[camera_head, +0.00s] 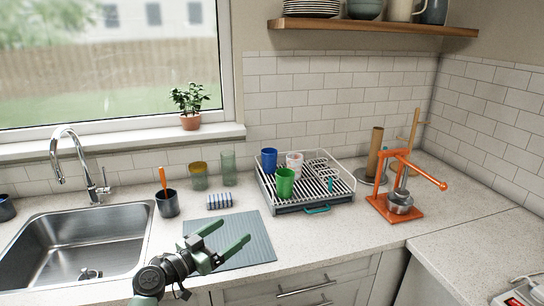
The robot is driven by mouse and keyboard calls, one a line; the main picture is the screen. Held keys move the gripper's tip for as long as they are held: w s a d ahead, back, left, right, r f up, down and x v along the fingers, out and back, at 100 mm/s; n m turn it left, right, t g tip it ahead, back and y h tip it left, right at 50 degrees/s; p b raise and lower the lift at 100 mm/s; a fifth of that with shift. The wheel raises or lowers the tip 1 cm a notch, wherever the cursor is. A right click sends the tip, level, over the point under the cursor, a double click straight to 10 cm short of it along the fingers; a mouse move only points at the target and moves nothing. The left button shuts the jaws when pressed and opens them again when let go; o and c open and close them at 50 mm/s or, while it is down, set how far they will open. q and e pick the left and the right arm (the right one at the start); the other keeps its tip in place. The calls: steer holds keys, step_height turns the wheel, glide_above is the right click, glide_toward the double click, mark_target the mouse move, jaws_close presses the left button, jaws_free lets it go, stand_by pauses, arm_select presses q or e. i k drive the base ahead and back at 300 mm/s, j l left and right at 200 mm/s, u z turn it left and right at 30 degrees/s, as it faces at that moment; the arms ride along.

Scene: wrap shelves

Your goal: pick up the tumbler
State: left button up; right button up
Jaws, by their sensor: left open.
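Several cups could be the tumbler. A blue cup (269,160), a pale pink-white cup (294,165) and a green cup (285,183) stand in the white wire dish rack (340,193). A yellowish glass (198,178) and a greenish clear glass (228,168) stand against the wall left of the rack. My left gripper (233,231) is open and empty, over the grey-blue ribbed mat (262,253). It is in front and left of the rack, apart from all the cups. My right gripper is not in view.
The sink (75,245) and faucet (80,160) are at left, with a dark pot holding an orange-handled tool (167,205). A striped roll (219,201) lies behind the mat. An orange press (400,207) stands right of the rack. A shelf (380,27) hangs above.

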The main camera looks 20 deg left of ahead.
mark_target(269, 155)
steer(key=i+j, duration=0.2)
steer(key=i, duration=0.25)
steer(key=i+j, duration=0.15)
steer(key=i, duration=0.35)
steer(key=i+j, duration=0.2)
steer(key=i, duration=0.25)
